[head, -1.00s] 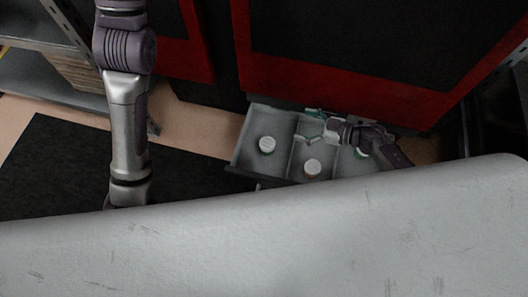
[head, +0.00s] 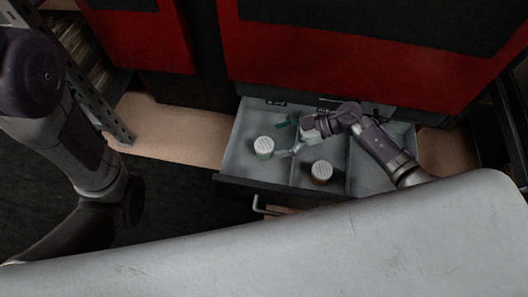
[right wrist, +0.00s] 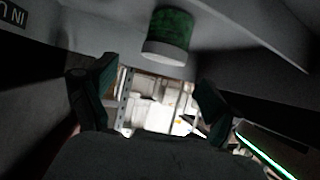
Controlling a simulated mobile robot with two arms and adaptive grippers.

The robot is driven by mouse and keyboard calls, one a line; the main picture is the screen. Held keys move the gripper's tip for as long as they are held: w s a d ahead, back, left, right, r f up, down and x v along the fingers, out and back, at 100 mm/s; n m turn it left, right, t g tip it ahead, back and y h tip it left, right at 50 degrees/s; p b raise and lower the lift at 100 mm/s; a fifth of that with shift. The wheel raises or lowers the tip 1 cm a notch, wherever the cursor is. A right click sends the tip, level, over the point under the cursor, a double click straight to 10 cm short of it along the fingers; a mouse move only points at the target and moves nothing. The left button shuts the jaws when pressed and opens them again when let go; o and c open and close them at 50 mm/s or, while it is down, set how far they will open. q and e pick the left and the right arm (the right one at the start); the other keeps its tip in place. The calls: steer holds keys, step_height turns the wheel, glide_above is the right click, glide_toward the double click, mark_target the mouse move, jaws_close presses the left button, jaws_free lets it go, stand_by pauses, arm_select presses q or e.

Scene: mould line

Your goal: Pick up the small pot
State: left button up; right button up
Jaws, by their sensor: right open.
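A small pot with a white lid and green body (head: 263,148) stands upright in the left compartment of the open grey drawer (head: 233,165). A second small pot, white-lidded with a brownish body (head: 321,172), stands in the middle compartment. My right gripper (head: 288,139) reaches in from the right, open and empty, its fingertips just right of the green pot. In the right wrist view the green pot (right wrist: 172,36) appears upside down at the top, beyond the open fingers (right wrist: 155,95) and not between them. My left arm shows at the left, but its gripper is out of view.
The drawer has low dividers and dark labels (head: 276,102) along its back. A bar handle (head: 262,207) is on its front. A red and black cabinet front (head: 300,70) rises behind it. A metal shelf (head: 95,85) stands at the far left.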

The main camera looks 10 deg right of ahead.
mark_target(268, 144)
steer(key=shift+a+f, duration=0.2)
steer(key=shift+a, duration=0.1)
steer(key=a+f+b, duration=0.2)
steer(key=b, duration=0.1)
steer(key=a+f+b, duration=0.1)
steer(key=b, duration=0.1)
steer(key=shift+w+a+f, duration=0.1)
steer(key=shift+w+a, duration=0.1)
steer(key=shift+w, duration=0.05)
steer(key=shift+a, duration=0.4)
steer(key=c, duration=1.3)
